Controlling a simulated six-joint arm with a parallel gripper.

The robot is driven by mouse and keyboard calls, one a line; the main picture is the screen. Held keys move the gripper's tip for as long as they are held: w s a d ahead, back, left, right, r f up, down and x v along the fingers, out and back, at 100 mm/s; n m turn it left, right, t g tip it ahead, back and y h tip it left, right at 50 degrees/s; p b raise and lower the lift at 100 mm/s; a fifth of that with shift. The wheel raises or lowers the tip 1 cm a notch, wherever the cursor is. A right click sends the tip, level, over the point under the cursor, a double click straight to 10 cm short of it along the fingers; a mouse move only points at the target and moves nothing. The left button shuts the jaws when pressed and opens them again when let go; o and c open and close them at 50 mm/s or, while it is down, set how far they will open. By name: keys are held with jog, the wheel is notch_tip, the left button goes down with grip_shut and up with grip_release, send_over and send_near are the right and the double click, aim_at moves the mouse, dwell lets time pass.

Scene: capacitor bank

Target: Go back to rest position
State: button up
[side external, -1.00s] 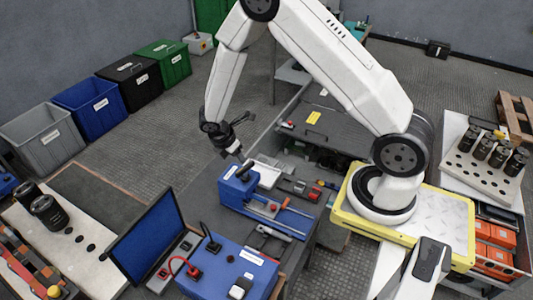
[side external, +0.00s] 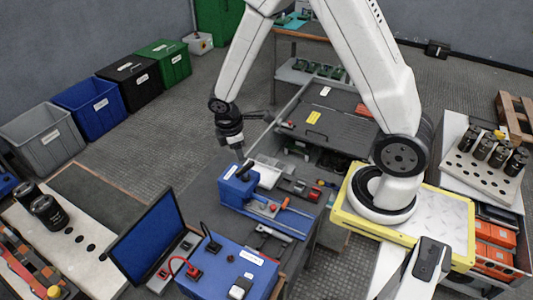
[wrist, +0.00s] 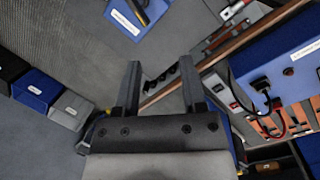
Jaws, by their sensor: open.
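My gripper (side external: 239,155) hangs above and just behind the blue vise-like fixture (side external: 238,187) on the workbench, pointing down. In the wrist view my gripper (wrist: 160,85) shows two dark fingers spread apart with nothing between them. Between and beyond the fingers I see grey floor and a bench edge. The blue fixture shows in part at the top of the wrist view (wrist: 140,15).
Black capacitors stand in a rack (side external: 485,165) at right and on a board (side external: 90,215) at left. Several bins, including a blue one (side external: 92,110), line the left wall.

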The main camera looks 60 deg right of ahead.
jog(key=s+a+r+m+t+y, duration=0.2)
jog(key=s+a+r+m, duration=0.3)
jog(key=s+r+m, duration=0.3)
jog(key=shift+s+m+t, duration=0.3)
jog(key=shift+s+m, duration=0.05)
jog(key=shift+m, duration=0.55)
